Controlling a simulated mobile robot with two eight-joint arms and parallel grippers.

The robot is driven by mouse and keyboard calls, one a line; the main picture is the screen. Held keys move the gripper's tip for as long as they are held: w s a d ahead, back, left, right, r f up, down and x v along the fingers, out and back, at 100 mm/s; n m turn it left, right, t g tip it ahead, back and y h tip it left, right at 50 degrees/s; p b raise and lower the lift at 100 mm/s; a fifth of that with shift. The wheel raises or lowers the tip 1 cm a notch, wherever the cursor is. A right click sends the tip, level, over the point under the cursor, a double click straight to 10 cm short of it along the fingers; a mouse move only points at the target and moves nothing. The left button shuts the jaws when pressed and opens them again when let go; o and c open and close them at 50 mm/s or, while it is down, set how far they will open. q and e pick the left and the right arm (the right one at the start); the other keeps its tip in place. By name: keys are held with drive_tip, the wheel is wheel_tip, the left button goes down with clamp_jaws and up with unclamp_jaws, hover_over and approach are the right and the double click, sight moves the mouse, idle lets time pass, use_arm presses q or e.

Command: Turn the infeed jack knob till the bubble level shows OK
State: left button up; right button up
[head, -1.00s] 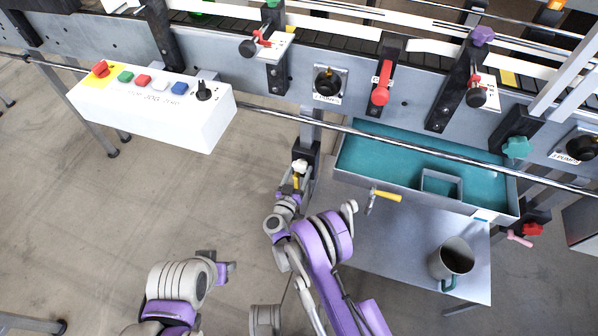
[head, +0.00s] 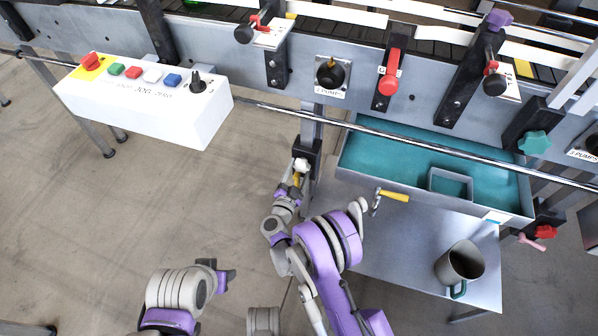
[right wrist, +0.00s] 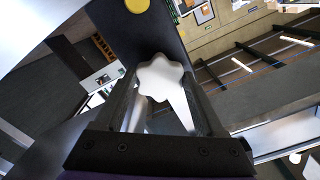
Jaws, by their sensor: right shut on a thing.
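The infeed jack knob is a white star-shaped knob (head: 301,165) on a dark block at the conveyor leg, below the rail. It also shows in the right wrist view as a white lobed knob (right wrist: 160,78) between the fingers. My right gripper (head: 299,174) is at the knob and shut on it; the right wrist view (right wrist: 165,100) shows one dark finger on each side. My left arm shows at the bottom left of the head view, but I cannot make out its gripper fingers. I cannot make out the bubble level or its reading in either view.
A white button box (head: 150,105) hangs at the left. A teal-lined tray (head: 400,150) and a grey table (head: 400,262) with a mug (head: 459,263) are at the right. A steel rail (head: 400,150) crosses above the knob.

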drive_tip(key=shift+m, duration=1.2)
drive_tip(key=o, duration=1.3)
drive_tip(key=p+v, duration=0.1)
drive_tip(key=v, duration=0.9)
drive_tip(key=shift+s+a, duration=0.15)
drive_tip(key=shift+s, duration=0.25)
